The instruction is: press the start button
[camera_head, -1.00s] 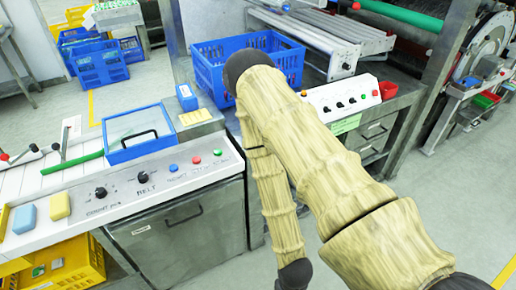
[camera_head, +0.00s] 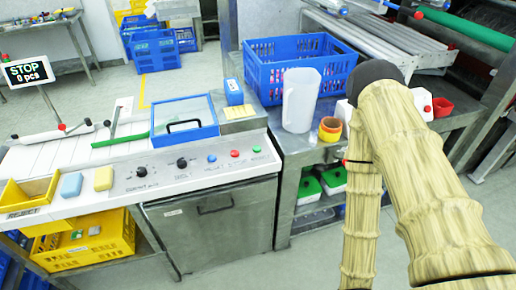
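A control panel (camera_head: 150,178) on the left bench carries two black knobs and a row of blue (camera_head: 211,158), red (camera_head: 235,153) and green (camera_head: 257,149) buttons. Its labels are too small to read, so I cannot tell from them which button is start. A second white panel with a red button (camera_head: 427,108) shows partly behind my arm. My sleeved arm fills the right side of the view, to the right of the button row. My gripper is out of view, below the frame.
A blue-framed lid (camera_head: 184,122) lies behind the panel. A display (camera_head: 27,71) reads "STOP 0 pcs". The space above the button row is clear.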

